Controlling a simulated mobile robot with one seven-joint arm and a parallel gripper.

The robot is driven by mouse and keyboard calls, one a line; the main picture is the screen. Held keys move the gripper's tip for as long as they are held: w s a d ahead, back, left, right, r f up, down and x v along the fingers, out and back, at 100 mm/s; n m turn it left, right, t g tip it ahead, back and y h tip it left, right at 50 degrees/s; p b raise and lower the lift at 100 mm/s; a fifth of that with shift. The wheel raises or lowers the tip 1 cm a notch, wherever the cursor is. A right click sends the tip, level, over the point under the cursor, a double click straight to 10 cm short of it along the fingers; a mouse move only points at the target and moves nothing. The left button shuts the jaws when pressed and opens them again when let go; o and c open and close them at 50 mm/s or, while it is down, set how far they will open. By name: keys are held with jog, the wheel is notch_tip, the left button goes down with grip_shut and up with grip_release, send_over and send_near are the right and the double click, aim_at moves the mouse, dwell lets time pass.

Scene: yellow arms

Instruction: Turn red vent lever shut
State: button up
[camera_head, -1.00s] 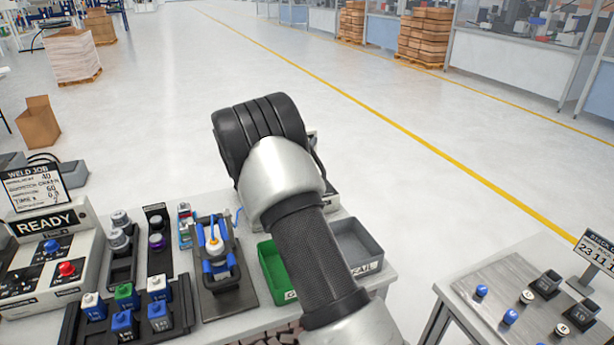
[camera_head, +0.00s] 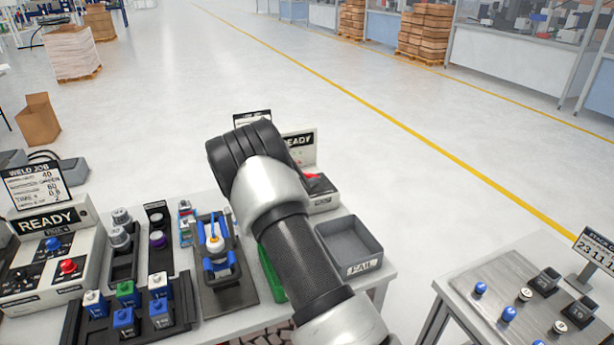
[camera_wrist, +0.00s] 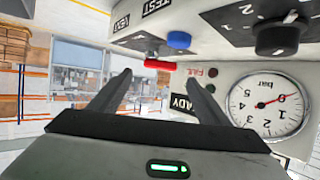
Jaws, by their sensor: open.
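In the head view, a red part (camera_head: 317,183) shows on the tester right of my arm. My fingers are hidden there behind my arm.
A pressure gauge (camera_wrist: 270,106) and a black selector knob (camera_wrist: 278,37) sit close on the right in the wrist view.

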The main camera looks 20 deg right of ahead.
aim_at(309, 175)
jog(key=x, duration=0.6)
jog(key=shift+f, duration=0.1)
jog(key=shift+c, duration=0.4)
jog(key=c, duration=1)
jog(key=shift+b, duration=0.45)
jog(key=shift+s+n+t+y+b, duration=0.1)
jog(key=shift+n+t+y+b, duration=0.5)
jog(key=shift+n+t+b, duration=0.15)
jog(key=o, duration=1.1)
jog(key=shift+s, duration=0.1)
